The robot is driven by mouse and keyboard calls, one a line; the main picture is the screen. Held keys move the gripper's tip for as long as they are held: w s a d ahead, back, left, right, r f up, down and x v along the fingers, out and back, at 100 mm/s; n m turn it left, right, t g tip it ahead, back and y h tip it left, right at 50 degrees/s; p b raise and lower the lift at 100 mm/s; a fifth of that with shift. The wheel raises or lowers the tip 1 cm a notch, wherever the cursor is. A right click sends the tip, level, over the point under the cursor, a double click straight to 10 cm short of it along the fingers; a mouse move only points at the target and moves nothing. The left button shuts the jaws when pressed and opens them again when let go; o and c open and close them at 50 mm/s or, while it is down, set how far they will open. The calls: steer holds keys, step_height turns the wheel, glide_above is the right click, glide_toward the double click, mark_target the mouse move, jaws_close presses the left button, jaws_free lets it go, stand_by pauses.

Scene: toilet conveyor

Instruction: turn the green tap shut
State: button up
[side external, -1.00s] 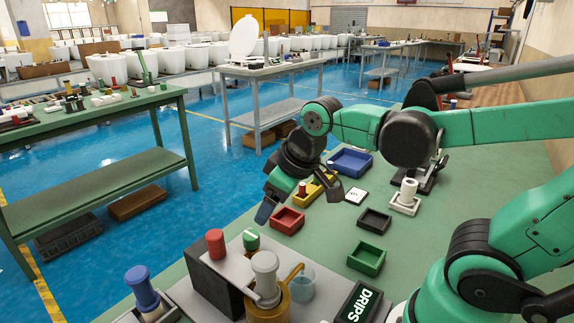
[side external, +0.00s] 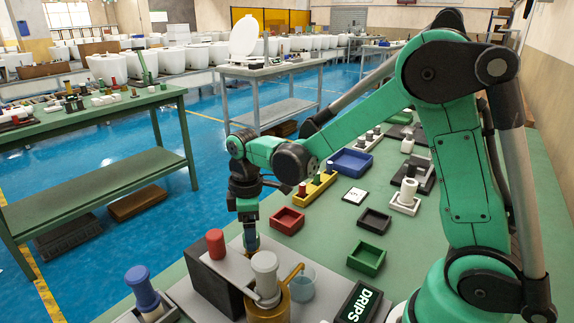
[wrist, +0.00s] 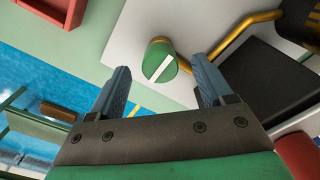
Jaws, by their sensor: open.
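The green tap (wrist: 154,65) is a short round knob with a white bar across its top, on a pale grey board (wrist: 124,42). In the wrist view the bar runs slantwise, from lower left to upper right. My gripper (side external: 250,237) points down over the board in the side external view and hides most or all of the tap there. In the wrist view my two fingers are apart and empty, with the tap showing between and just beyond their tips. I cannot tell how far above it they are.
A red knob (side external: 215,244) on a dark block, a white cylinder (side external: 265,271) and a brass pipe (wrist: 245,32) stand close by. A glass beaker (side external: 302,283) and a DRIPS display (side external: 358,304) are to the right. A red tray (side external: 287,220) lies behind.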

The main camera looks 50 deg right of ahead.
steer(key=shift+f, duration=0.65)
jaws_close()
